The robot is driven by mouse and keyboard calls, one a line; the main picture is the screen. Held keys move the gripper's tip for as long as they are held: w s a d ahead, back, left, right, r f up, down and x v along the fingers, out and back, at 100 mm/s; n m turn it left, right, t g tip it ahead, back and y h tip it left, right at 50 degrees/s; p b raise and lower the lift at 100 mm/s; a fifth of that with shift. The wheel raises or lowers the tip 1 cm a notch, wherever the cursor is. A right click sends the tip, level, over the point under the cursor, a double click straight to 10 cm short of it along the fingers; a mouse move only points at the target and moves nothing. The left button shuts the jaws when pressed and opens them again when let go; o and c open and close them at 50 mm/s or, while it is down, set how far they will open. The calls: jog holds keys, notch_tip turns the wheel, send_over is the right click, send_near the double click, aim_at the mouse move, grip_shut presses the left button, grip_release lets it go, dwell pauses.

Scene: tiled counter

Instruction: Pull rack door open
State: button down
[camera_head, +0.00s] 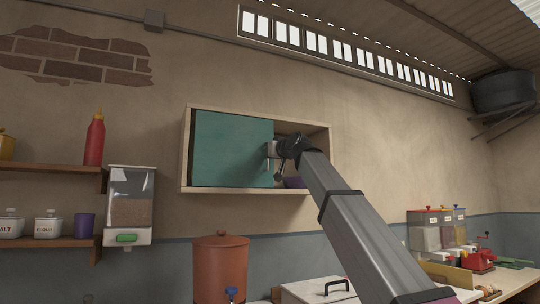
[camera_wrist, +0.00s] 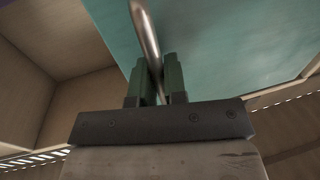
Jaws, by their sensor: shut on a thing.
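The wooden wall rack (camera_head: 325,160) has a flat teal door (camera_head: 228,150) across its left and middle part. The right part of the rack is uncovered. In the wrist view the teal door (camera_wrist: 225,50) fills the upper right, with the open wooden inside of the rack (camera_wrist: 60,45) to the left. A rounded metal handle (camera_wrist: 146,35) stands on the door near its edge. My gripper (camera_wrist: 156,72) is shut on this handle, one green finger on each side. In the head view my gripper (camera_head: 271,150) is at the door's right edge, and my arm hides part of the opening.
To the left are shelves with a red bottle (camera_head: 95,140) and jars, and a grain dispenser (camera_head: 130,205). A brown clay water container (camera_head: 221,268) stands below. Dispensers (camera_head: 437,230) are at the right.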

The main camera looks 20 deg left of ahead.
jog(key=c, duration=1.2)
grip_release()
jog(key=shift+d, duration=0.15)
jog(key=v, duration=1)
jog(key=shift+s+d, duration=0.2)
jog(key=shift+d, duration=0.05)
